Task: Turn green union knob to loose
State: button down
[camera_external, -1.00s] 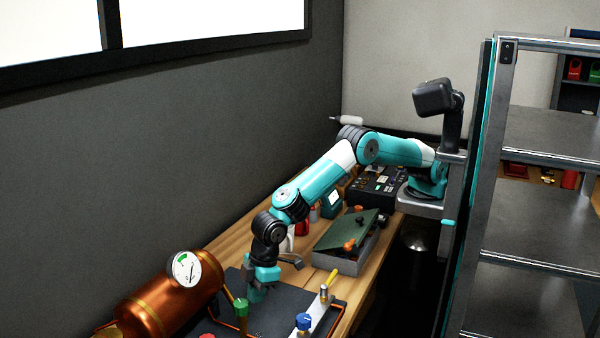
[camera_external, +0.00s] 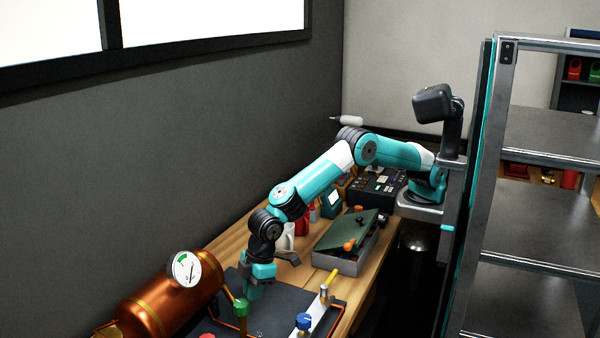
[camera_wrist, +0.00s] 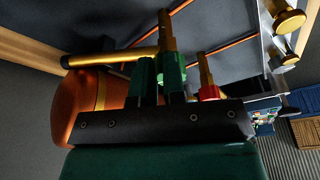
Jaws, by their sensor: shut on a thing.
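The green union knob (camera_external: 241,307) stands on a brass pipe beside the copper boiler in the external view. My gripper (camera_external: 252,291) is right at it, just behind and to the right in that view. In the wrist view, the knob (camera_wrist: 164,62) shows bright green at the end of a brass stem, between my two dark green fingers (camera_wrist: 158,78). The gripper is shut on it. The fingers hide part of the knob, and its turn angle cannot be told.
The copper boiler (camera_external: 155,309) with a round gauge (camera_external: 186,269) stands left of my gripper. A blue knob (camera_external: 304,321) is at the front right, and a red knob (camera_wrist: 209,92) is close by in the wrist view. A grey toolbox (camera_external: 341,262) sits behind.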

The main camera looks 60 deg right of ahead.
jog(key=shift+d+f, duration=0.65)
notch_tip(320, 180, up, 7)
jog(key=p, duration=0.3)
jog(key=shift+a+f, duration=0.2)
